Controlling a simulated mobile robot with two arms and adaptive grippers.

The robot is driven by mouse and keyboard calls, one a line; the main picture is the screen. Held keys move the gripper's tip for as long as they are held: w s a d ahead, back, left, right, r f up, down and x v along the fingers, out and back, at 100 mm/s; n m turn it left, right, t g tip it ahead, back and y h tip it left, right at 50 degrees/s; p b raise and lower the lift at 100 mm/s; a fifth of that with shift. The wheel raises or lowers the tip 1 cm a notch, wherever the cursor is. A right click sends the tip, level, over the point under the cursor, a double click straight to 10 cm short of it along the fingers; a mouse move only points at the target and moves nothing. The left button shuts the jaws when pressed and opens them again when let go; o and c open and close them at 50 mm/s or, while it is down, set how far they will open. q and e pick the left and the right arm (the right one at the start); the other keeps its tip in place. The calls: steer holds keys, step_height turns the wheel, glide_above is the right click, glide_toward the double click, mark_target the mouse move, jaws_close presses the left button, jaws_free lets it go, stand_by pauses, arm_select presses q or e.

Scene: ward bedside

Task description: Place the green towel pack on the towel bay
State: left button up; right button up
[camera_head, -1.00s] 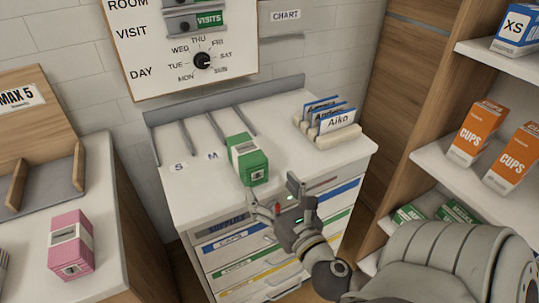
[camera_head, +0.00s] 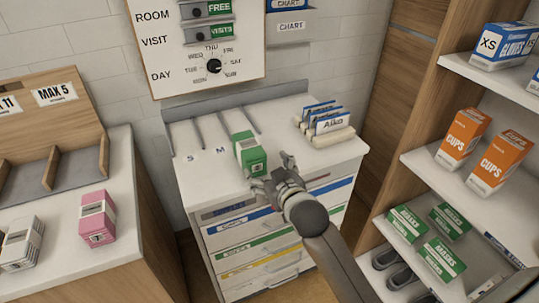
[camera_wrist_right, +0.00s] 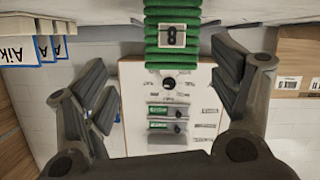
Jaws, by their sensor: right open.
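The green towel pack (camera_head: 250,155), a green block with a white band, sits near the front edge of the white cabinet top, right of the M mark. It also shows at the top middle of the right wrist view (camera_wrist_right: 172,52). My right gripper (camera_head: 273,172) is open at the cabinet's front edge, just beside the pack's near end. In the wrist view the pack lies ahead, between the lines of the spread fingers, not gripped. Divided slots (camera_head: 200,130) marked S and M lie behind the pack. I cannot tell which bay is the towel bay. My left gripper is not in view.
Card holders (camera_head: 328,133) stand at the cabinet's right. A left counter (camera_head: 130,215) holds a pink pack (camera_head: 97,217), a white pack (camera_head: 22,243) and a wooden divider with a MAX 5 sign (camera_head: 55,93). Shelves with orange cups boxes (camera_head: 462,138) stand at right.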

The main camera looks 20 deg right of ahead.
mark_target(258, 160)
steer(key=shift+w+a+r+m, duration=0.3)
steer(key=shift+r+m, duration=0.2)
steer(key=shift+m, duration=0.4)
steer(key=shift+w+a+f, duration=0.1)
steer(key=shift+w, duration=0.2)
steer(key=x, duration=0.4)
steer(key=shift+w+a+f+p, duration=0.1)
steer(key=shift+w+f+p, duration=0.05)
steer(key=shift+w+p, duration=0.25)
steer(key=shift+w+a+f, duration=0.1)
steer(key=shift+w+f, duration=0.1)
steer(key=shift+w, duration=0.5)
steer(key=shift+p+x, duration=0.55)
steer(key=shift+x, duration=1.35)
steer(key=shift+a+f, duration=0.1)
steer(key=shift+f, duration=0.05)
steer(key=c, duration=1)
steer(key=shift+c, duration=0.6)
